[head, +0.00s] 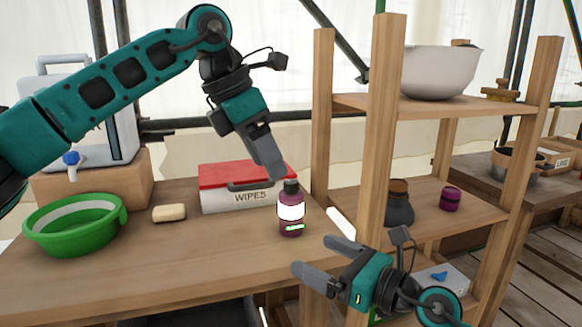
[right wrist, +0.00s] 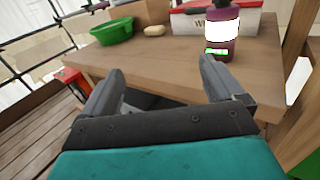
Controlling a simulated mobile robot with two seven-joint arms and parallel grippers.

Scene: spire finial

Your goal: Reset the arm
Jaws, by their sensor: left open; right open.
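My left gripper (head: 268,160) is open and hangs pointing down over the table, above and left of a dark purple bottle with a white label (head: 291,208). Nothing shows between its fingers, though they overlap in this view. My right gripper (head: 318,248) is open and empty at the table's front right, below and right of the bottle. In the right wrist view the right gripper's fingers (right wrist: 162,70) are spread apart, with the table edge beyond them. The bottle (right wrist: 221,40) stands upright on the table beyond the right-hand finger, touched by neither gripper.
The wooden table (head: 150,262) holds a green basin (head: 75,225), a soap bar (head: 169,213) and a wipes box with a red lid (head: 240,190). A wooden shelf (head: 385,150) with a white bowl (head: 440,72) stands right, its post close to my right gripper. The table's front middle is clear.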

